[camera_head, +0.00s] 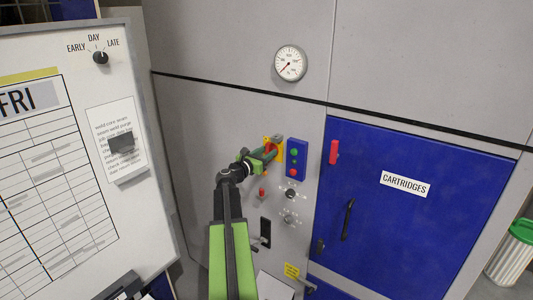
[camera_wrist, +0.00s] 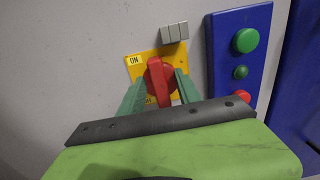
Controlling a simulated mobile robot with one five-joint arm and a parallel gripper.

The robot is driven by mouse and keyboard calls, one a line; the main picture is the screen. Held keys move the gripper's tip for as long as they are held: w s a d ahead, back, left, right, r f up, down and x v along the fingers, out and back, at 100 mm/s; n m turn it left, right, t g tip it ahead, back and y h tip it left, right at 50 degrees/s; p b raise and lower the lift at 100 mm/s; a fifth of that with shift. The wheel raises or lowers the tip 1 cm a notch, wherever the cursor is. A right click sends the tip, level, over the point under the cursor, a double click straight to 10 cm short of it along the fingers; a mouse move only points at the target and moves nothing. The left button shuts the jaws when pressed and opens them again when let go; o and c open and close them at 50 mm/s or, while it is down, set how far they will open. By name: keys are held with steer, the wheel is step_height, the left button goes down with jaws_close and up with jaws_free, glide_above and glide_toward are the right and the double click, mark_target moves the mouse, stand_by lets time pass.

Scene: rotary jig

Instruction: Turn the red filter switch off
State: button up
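The red filter switch (camera_wrist: 158,80) is a round red knob with a raised bar handle on a yellow plate (camera_wrist: 141,70). The bar stands nearly upright in the wrist view. "ON" is printed at the plate's upper left; a label at the lower edge is partly hidden. My gripper (camera_wrist: 161,91) is open, its two green fingers on either side of the knob, with a gap between the bar and each finger. In the head view my gripper (camera_head: 261,157) reaches the yellow plate (camera_head: 268,142) and hides most of the switch.
A blue panel (camera_head: 297,160) with green and red buttons is close right of the switch. A grey block (camera_wrist: 174,33) juts out above it. Knobs (camera_head: 290,194) and a small red switch (camera_head: 262,193) sit below. A blue cartridges door (camera_head: 400,230) is to the right.

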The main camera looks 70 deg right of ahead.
steer(key=shift+c, duration=0.3)
jaws_close()
steer(key=shift+s+d, duration=0.1)
steer(key=shift+d, duration=0.1)
steer(key=shift+a, duration=0.2)
steer(key=shift+f+m, duration=0.1)
steer(key=shift+m, duration=1.4)
steer(key=shift+s+a+f+m+b, duration=0.1)
steer(key=shift+s+f+m+b, duration=0.05)
steer(key=shift+m, duration=2.35)
steer(key=shift+s+a+f+m+b, duration=0.1)
steer(key=shift+s+m+b, duration=0.1)
steer(key=shift+m, duration=2.3)
steer(key=shift+s+f+m+b, duration=0.1)
steer(key=shift+f+m+b, duration=0.05)
steer(key=shift+m, duration=2.35)
